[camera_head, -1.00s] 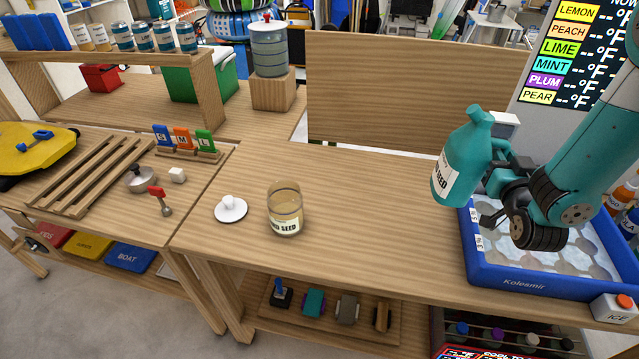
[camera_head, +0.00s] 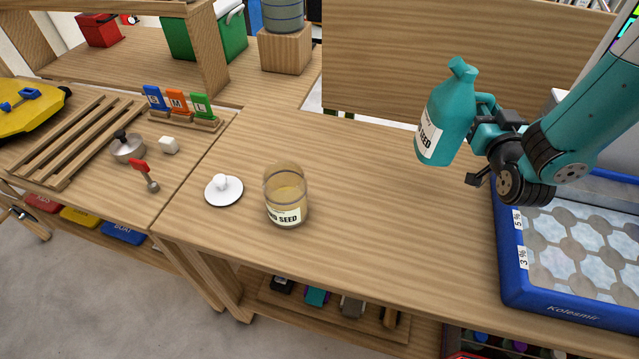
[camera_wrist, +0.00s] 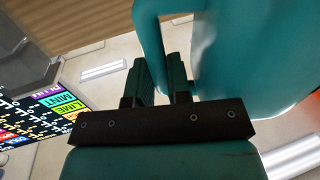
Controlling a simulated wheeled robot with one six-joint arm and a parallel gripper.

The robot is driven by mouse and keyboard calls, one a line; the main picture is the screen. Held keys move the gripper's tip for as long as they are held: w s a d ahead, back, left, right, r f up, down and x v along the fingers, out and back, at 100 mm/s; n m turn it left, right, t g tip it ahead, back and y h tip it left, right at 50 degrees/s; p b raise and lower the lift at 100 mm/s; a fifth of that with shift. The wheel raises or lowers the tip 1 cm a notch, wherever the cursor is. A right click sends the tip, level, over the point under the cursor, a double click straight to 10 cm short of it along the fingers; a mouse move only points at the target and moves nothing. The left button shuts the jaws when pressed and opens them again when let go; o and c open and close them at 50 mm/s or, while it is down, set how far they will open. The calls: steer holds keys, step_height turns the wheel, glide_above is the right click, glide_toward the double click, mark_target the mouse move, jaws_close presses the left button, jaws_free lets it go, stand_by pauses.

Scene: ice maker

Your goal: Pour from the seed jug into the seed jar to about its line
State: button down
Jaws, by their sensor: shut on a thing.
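The seed jug (camera_head: 449,112) is a teal bottle with a handle and a white label reading SEED. My gripper (camera_head: 489,128) is shut on its handle and holds it above the table's right part, tilted a little. In the wrist view the jug (camera_wrist: 250,60) fills the upper right, with the fingers (camera_wrist: 165,85) at the handle. The seed jar (camera_head: 286,196) is clear glass with a SEED label and stands upright and uncovered on the table, left of the jug and apart from it.
A white lid (camera_head: 223,190) lies left of the jar. A blue tray (camera_head: 512,262) of ice-like cells stands at the right, under my arm. A wooden panel (camera_head: 440,65) rises behind. The table (camera_head: 370,200) between jar and tray is clear.

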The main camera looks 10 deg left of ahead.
steer(key=s+a+f+n+g+y+b, duration=0.1)
steer(key=a+f+n+y+b, duration=0.1)
steer(key=a+f+b, duration=0.2)
steer(key=s+a+f+n+g+y+b, duration=0.1)
steer(key=a+b, duration=0.4)
steer(key=a, duration=0.6)
steer(key=s+a+f+n+y+b, duration=0.2)
steer(key=a+f+y+b, duration=0.2)
steer(key=a+f+b, duration=0.1)
steer(key=a+f, duration=0.1)
steer(key=a, duration=0.1)
steer(key=shift+a+f+n+g, duration=0.35)
steer(key=shift+a+n+g, duration=0.05)
